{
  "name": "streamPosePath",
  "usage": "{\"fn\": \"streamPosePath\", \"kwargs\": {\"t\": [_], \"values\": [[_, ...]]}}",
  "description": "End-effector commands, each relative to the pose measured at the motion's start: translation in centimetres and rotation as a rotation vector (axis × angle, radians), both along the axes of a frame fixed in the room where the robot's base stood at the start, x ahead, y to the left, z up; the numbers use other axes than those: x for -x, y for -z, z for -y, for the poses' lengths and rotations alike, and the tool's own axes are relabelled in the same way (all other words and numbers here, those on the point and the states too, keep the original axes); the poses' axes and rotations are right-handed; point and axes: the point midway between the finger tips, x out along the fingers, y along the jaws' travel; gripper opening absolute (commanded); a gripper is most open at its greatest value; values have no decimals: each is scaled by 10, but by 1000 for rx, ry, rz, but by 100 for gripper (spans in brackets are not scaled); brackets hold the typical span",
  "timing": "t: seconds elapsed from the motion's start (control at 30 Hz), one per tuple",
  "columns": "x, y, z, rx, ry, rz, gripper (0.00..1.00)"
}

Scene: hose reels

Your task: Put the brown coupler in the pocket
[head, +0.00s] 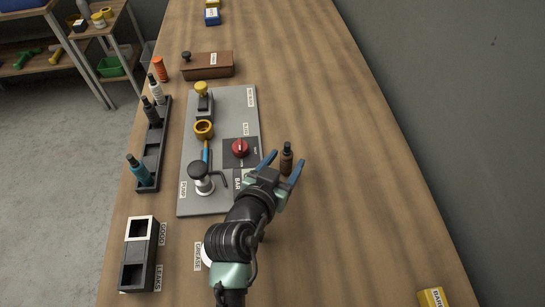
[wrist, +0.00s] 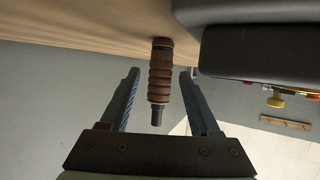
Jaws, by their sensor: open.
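The brown coupler (head: 286,151) stands upright on the wooden table, just right of the grey panel. My gripper (head: 285,163) is open, with its blue fingers on either side of the coupler. In the wrist view the ribbed brown coupler (wrist: 160,78) shows between the two open fingers (wrist: 159,74), with a visible gap on each side. A black rack (head: 153,153) with pockets stands left of the panel.
The grey panel (head: 222,105) carries a red knob (head: 240,147), a yellow ring (head: 204,128) and a pump handle (head: 200,169). A black two-part bin (head: 153,262) stands front left. A brown box (head: 218,65) and an orange piece (head: 160,68) stand farther back.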

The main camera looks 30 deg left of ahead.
Motion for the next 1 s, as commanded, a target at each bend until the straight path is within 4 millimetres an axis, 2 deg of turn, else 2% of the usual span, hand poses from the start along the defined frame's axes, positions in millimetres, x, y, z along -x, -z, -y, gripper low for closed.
{"fn": "streamPosePath", "kwargs": {"t": [0.3, 0.5, 0.7, 1.0], "values": [[58, -22, 4, -2, -1, -2, 63], [89, -35, 6, 0, -1, -2, 63], [102, -41, 7, 0, 0, -2, 63], [100, -47, 8, -6, 2, 9, 63]]}}
